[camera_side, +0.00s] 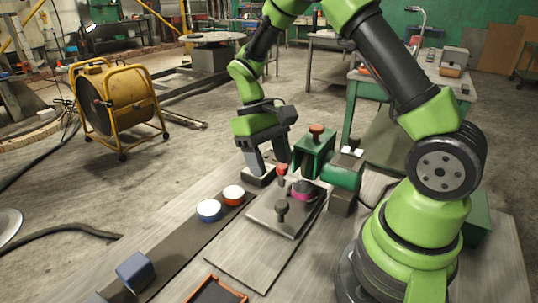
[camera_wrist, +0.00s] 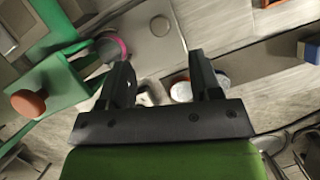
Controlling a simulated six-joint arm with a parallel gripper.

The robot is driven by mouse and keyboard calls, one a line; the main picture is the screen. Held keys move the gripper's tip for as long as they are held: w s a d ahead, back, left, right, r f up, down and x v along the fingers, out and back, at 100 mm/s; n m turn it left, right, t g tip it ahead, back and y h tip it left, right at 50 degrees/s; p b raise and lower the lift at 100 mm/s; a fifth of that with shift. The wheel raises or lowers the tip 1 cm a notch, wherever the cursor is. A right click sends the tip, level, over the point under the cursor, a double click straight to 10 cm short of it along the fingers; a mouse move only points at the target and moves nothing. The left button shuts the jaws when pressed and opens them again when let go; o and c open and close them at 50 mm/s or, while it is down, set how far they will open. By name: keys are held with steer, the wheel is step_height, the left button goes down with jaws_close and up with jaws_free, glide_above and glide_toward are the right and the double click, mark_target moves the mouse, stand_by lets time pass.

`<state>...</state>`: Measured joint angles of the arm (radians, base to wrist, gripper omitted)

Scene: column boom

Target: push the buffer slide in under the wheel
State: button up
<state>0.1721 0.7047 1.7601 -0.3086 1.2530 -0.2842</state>
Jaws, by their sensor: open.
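The buffer slide looks to be the flat grey plate (camera_side: 268,215) with a dark upright knob (camera_side: 282,208) on the bench; the plate also shows in the wrist view (camera_wrist: 178,45). The wheel looks to be the dark disc with a magenta rim (camera_side: 303,191), at the plate's far end beside the green machine; it also shows in the wrist view (camera_wrist: 112,46). I cannot tell whether wheel and plate touch. My gripper (camera_side: 271,167) is open, pointing down beyond the plate's far left side. In the wrist view its fingers (camera_wrist: 160,62) are spread with nothing clamped.
A green machine with a brown knob (camera_side: 317,131) stands right of my gripper. A red-topped part (camera_side: 282,170) is close to the fingers. An orange-white disc (camera_side: 233,192), a blue-white disc (camera_side: 208,210) and a blue block (camera_side: 134,271) lie along a dark strip.

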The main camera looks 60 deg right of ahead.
steer(key=shift+w+r, duration=0.15)
steer(key=shift+r, duration=0.25)
steer(key=n+t+h, duration=0.7)
steer(key=n+h, duration=0.7)
steer(key=n, duration=1)
glide_toward(282, 204)
steer(key=shift+d+f+t, duration=0.25)
steer(key=shift+t, duration=0.15)
steer(key=x, duration=0.9)
steer(key=shift+d+f, duration=0.1)
steer(key=shift+d, duration=0.15)
